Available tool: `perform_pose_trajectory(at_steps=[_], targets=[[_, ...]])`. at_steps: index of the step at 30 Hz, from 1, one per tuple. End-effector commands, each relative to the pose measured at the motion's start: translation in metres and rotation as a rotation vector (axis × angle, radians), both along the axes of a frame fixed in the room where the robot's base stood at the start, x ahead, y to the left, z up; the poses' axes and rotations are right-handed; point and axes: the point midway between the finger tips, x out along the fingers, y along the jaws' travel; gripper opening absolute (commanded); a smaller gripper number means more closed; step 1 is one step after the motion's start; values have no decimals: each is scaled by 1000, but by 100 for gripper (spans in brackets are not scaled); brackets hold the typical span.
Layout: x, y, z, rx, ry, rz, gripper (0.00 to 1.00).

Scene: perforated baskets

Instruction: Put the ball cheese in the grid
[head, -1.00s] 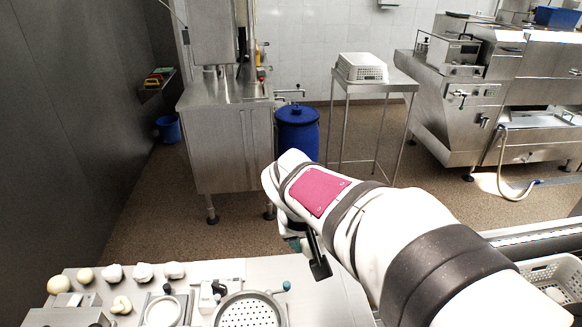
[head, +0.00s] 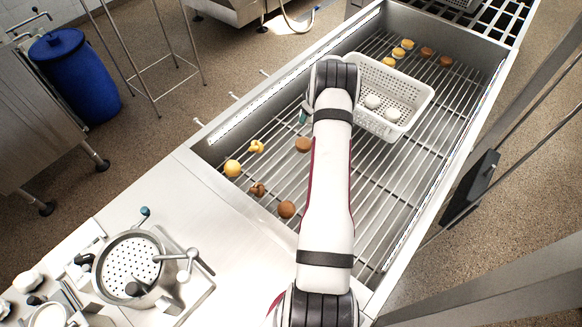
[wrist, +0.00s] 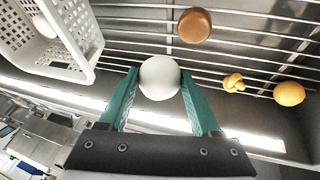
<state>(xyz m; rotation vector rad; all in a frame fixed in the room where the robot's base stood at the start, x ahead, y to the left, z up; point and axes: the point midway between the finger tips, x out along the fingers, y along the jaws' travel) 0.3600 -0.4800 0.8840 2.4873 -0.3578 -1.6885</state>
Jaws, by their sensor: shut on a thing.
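In the wrist view my gripper (wrist: 160,80) is shut on a white ball cheese (wrist: 159,78), held between its two teal fingers. The ball is above the metal bars of the grid (wrist: 130,28).
On the grid's near left part lie a yellow ball (head: 232,168), a yellow knotted cheese (head: 257,146), a brown knotted one (head: 257,189) and brown rounds (head: 286,209). More yellow and brown pieces lie at the far end. A steel table with a colander (head: 132,262) adjoins at left.

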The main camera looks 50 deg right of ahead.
Motion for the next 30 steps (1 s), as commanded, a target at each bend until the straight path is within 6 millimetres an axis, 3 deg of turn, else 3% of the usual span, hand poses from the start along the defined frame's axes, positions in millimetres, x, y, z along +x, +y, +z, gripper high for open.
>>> perform_pose_trajectory(at_steps=[9, 12, 21, 29, 30], targets=[[88, 27, -58, 2, 2, 7, 0], [102, 29, -66, 2, 2, 4, 0], [106, 31, -105, 1, 1, 1, 0], [106, 31, -107, 0, 0, 1, 0], [106, 31, -107, 1, 0, 1, 72]])
